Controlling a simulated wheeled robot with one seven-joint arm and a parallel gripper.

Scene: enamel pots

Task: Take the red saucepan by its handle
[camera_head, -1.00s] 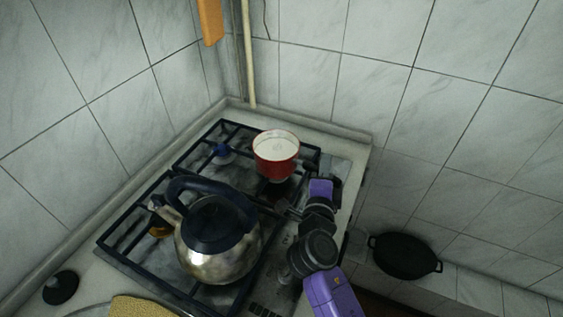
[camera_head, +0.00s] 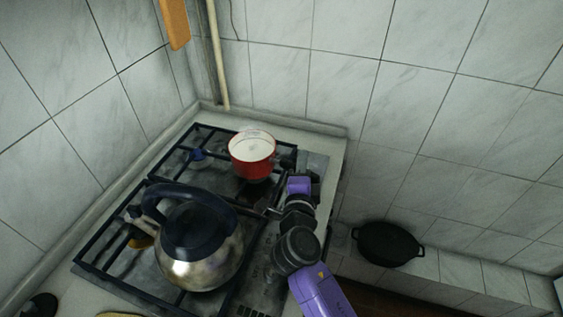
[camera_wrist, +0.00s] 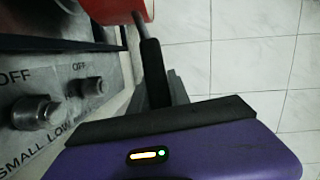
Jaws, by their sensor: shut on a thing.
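The red saucepan (camera_head: 252,158), white inside, stands upright at the back right of the gas stove in the head view. Its red side (camera_wrist: 112,10) shows at the top of the wrist view. A thin metal stem runs from it to the black handle (camera_wrist: 153,72), which points toward my gripper. My gripper (camera_wrist: 160,98) is shut on the handle. In the head view my gripper (camera_head: 298,187) is at the stove's right edge, just right of and nearer than the pan. Its fingertips and most of the handle are hard to make out there.
A steel kettle (camera_head: 195,250) with a dark handle stands on the front of the stove, left of my arm. Stove knobs (camera_wrist: 38,112) are left of my gripper. A black pot (camera_head: 388,244) sits lower at the right. Tiled walls close off the back and left.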

